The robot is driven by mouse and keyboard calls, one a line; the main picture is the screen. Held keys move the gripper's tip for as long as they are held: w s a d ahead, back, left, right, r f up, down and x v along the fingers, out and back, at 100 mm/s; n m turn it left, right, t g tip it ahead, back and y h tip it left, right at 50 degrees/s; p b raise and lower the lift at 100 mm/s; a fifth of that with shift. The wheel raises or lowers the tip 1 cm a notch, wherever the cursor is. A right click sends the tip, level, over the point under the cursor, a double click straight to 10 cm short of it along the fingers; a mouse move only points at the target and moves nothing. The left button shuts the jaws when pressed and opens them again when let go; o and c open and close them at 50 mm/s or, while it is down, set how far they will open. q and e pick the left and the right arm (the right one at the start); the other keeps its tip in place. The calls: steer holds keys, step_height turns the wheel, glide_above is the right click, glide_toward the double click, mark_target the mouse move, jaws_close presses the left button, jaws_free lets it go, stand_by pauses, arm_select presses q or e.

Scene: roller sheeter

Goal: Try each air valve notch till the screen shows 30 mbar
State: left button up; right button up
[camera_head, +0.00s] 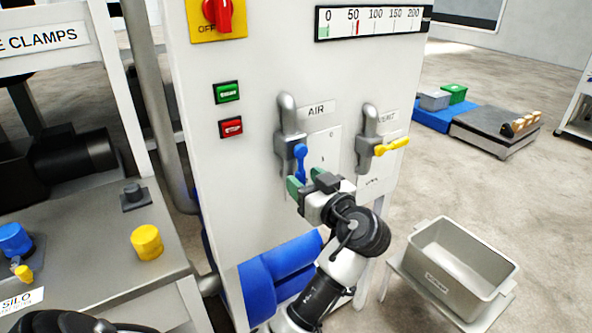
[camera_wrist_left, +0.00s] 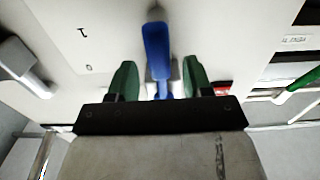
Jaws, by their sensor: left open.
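The air valve (camera_head: 288,120) is a grey pipe fitting on the white panel beside the AIR label (camera_head: 319,109). Its blue lever (camera_head: 300,155) hangs down. My left gripper (camera_head: 308,182) is open at the lower end of this lever. In the left wrist view the blue lever (camera_wrist_left: 157,45) stands between the two green fingers (camera_wrist_left: 160,80), with a gap visible on each side. The screen (camera_head: 372,22) has a scale from 0 to 200; a red mark stands near 50 and a green patch near 0. My right gripper is out of view.
A second valve with a yellow lever (camera_head: 391,147) is right of the air valve. Green (camera_head: 227,92) and red (camera_head: 231,127) buttons and a red rotary switch (camera_head: 218,12) are on the panel's left. A grey bin (camera_head: 440,278) stands at lower right.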

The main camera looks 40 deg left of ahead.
mark_target(302, 178)
arm_select(q)
steer(key=shift+x, duration=2)
jaws_close()
